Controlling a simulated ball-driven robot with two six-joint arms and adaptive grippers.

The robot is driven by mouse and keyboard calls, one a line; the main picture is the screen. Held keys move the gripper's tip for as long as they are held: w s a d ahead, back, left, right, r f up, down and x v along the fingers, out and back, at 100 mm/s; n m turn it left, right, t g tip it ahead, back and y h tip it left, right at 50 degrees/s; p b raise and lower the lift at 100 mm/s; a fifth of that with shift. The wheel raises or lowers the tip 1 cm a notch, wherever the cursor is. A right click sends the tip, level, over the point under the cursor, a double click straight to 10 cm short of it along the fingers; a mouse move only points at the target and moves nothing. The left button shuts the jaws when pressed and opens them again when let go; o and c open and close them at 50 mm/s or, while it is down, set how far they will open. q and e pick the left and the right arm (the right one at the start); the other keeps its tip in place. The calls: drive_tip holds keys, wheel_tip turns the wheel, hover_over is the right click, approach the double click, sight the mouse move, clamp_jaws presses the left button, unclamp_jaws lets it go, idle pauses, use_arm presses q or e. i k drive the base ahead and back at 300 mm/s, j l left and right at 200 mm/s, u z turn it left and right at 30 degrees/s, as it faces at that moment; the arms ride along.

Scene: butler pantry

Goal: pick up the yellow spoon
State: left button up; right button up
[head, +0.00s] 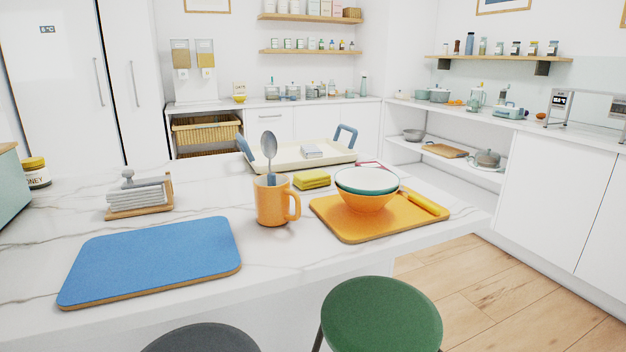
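A long yellow utensil (424,202) lies on the right part of an orange mat (350,231) on the marble island. It looks like the yellow spoon, but its shape is too small to be sure. Its near end points toward the mat's right corner; its far end is close to the stacked bowls. An orange bowl (366,202) with a white and teal bowl (366,181) in it stands on the same mat, left of the utensil. A grey-blue spoon (269,146) stands upright in an orange mug (272,204). Neither gripper is in view.
A blue mat (155,260) lies empty at the front left. A napkin holder (138,196), a yellow sponge (312,181) and a cream tray (299,158) with blue handles stand farther back. A green stool (381,315) and a dark stool (201,339) are before the island.

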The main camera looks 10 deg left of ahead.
sight(413, 198)
drive_tip(key=i+u, duration=0.15)
drive_tip(key=u, duration=0.2)
drive_tip(key=i+u, duration=0.15)
drive_tip(key=u, duration=0.2)
drive_tip(key=i+l+u, duration=0.1)
drive_tip(key=u, duration=0.25)
